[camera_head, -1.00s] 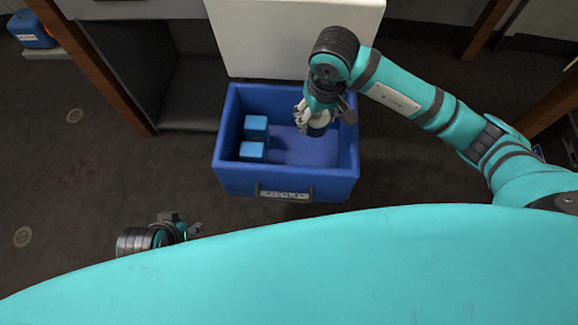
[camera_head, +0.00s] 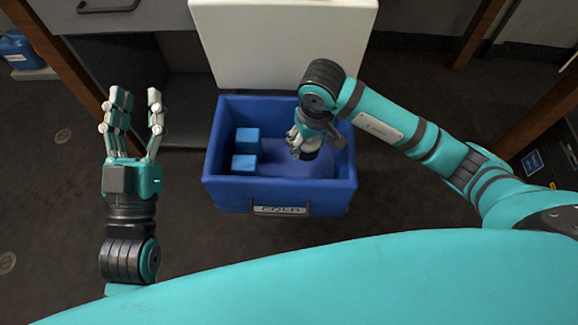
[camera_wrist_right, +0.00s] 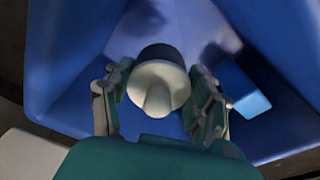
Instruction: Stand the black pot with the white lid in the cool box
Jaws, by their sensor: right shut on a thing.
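The black pot with the white lid (camera_wrist_right: 158,84) is between the fingers of my right gripper (camera_wrist_right: 160,95) in the right wrist view, its white lid facing the camera. In the head view my right gripper (camera_head: 303,138) reaches down inside the right half of the cool box, shut on the pot, which is mostly hidden by the fingers. The blue cool box (camera_head: 228,195) stands open on the floor. I cannot tell whether the pot touches its bottom. My left gripper (camera_head: 137,98) is open and empty, left of the box.
Two light blue blocks (camera_head: 246,140) lie in the left part of the box. The box's white lid (camera_head: 285,45) stands open behind it. A grey cabinet (camera_head: 110,30) with a drawer handle is at the back left. The box floor between blocks and gripper is clear.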

